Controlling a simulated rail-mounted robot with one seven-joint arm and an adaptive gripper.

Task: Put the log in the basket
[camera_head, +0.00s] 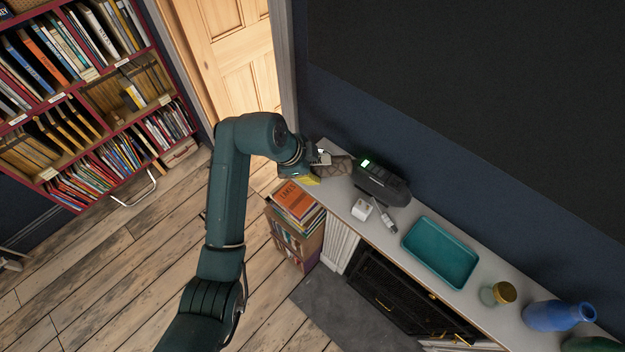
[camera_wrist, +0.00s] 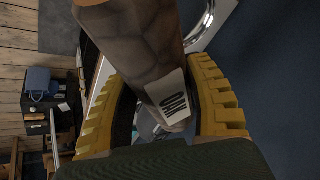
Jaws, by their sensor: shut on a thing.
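My gripper (camera_head: 318,161) is shut on the log (camera_head: 338,166), above the left end of the mantel shelf. In the wrist view the log (camera_wrist: 143,52) is brown with a faceted surface and a white tag reading "OAK". It sits between the yellow ribbed fingers of my gripper (camera_wrist: 160,76). The fingers hide part of it in the head view. I cannot make out a basket for certain in either view.
The white mantel (camera_head: 345,199) holds a black device (camera_head: 383,184) close to the log, a white plug (camera_head: 361,210), a teal tray (camera_head: 440,252), a gold-lidded jar (camera_head: 498,293) and a blue vase (camera_head: 558,315). Wooden floor lies open at left.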

